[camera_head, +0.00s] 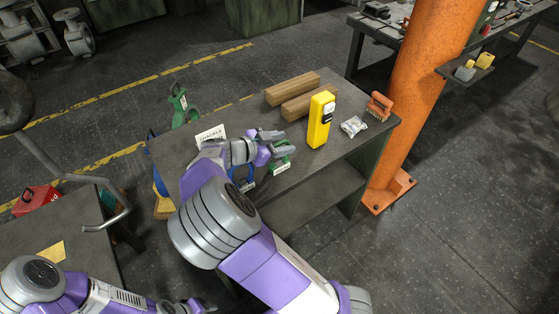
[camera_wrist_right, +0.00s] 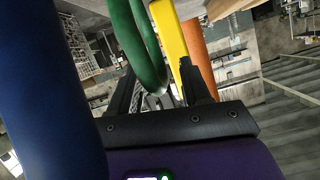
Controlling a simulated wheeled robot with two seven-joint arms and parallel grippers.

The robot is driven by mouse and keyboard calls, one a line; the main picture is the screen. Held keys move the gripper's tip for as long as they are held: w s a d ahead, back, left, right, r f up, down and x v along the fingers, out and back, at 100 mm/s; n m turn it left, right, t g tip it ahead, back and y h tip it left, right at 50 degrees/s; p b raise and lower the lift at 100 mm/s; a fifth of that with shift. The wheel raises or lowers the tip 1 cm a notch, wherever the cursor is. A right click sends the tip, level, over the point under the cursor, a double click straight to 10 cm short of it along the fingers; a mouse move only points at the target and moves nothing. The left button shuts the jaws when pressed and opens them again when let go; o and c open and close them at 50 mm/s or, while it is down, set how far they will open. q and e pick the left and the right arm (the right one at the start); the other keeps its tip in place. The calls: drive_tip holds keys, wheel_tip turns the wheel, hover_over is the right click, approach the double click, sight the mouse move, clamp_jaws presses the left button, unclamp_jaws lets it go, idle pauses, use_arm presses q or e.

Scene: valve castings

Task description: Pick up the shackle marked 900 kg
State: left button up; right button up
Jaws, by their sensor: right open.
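A green shackle (camera_head: 281,160) stands on the grey table with a small white label before it; the label is too small to read. A blue shackle (camera_head: 247,182), partly hidden by my right arm, is to its left with another unreadable label. My right gripper (camera_head: 276,141) is open at the nearer green shackle. In the right wrist view a green loop (camera_wrist_right: 142,45) appears between or just before the fingers; contact is unclear. A large blue curve fills the left side. My left gripper (camera_head: 200,305) is low in the head view, its fingers unclear.
A yellow box-shaped device (camera_head: 320,118), two wooden blocks (camera_head: 292,88), a crumpled silvery packet (camera_head: 353,126) and a brush (camera_head: 380,106) stand on the table. A white sign (camera_head: 211,134) is at its left. An orange pillar (camera_head: 415,90) rises beyond the right end.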

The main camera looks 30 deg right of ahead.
drive_tip(key=shift+d+f, duration=0.15)
drive_tip(key=shift+d, duration=0.15)
clamp_jaws()
idle(1.2)
